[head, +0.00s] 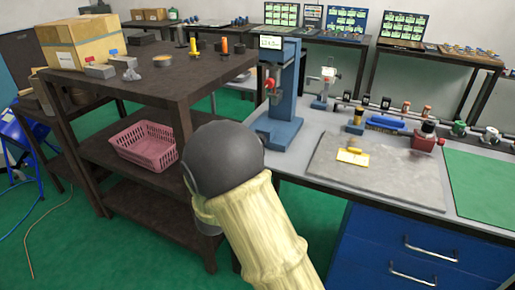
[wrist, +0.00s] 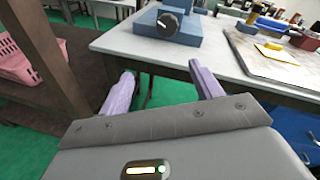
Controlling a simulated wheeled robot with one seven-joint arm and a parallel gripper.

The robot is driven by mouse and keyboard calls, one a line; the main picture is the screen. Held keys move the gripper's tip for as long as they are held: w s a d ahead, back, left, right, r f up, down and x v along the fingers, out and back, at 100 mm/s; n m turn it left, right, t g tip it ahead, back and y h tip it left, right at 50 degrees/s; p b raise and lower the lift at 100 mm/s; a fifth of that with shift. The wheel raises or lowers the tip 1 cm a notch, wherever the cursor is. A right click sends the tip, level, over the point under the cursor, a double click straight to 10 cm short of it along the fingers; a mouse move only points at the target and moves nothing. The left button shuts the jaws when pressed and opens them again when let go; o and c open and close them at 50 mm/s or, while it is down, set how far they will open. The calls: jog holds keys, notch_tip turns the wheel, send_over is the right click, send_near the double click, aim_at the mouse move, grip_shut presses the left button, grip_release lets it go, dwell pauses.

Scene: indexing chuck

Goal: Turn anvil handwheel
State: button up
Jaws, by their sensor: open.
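A blue bench instrument (head: 283,85) with a lit display on top stands at the left end of the grey workbench. In the wrist view its blue base (wrist: 190,30) shows at the top, with a round black knob (wrist: 168,22) on its front that looks like the handwheel. My gripper (wrist: 163,82) is open and empty, its two pale purple fingers spread apart. It is short of the knob, over the bench's near edge, and not touching it. In the head view my forearm covers the gripper, and the knob cannot be made out.
A dark shelf unit (head: 150,88) stands close on the left, with a pink basket (head: 146,144) on its middle shelf. The workbench (head: 330,180) has blue drawers below. A grey plate (head: 385,172) with a yellow item (head: 352,156) lies right of the instrument.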

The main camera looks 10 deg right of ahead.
jog(key=m, duration=0.1)
jog(key=m+h, duration=0.1)
jog(key=m, duration=0.1)
jog(key=m+h, duration=0.1)
jog(key=shift+s+a+t, duration=0.3)
jog(key=shift+a, duration=0.05)
jog(key=shift+w, duration=0.15)
jog(key=p+x, duration=0.2)
jog(key=x, duration=1.5)
jog(key=shift+w+d, duration=0.1)
jog(key=c, duration=1)
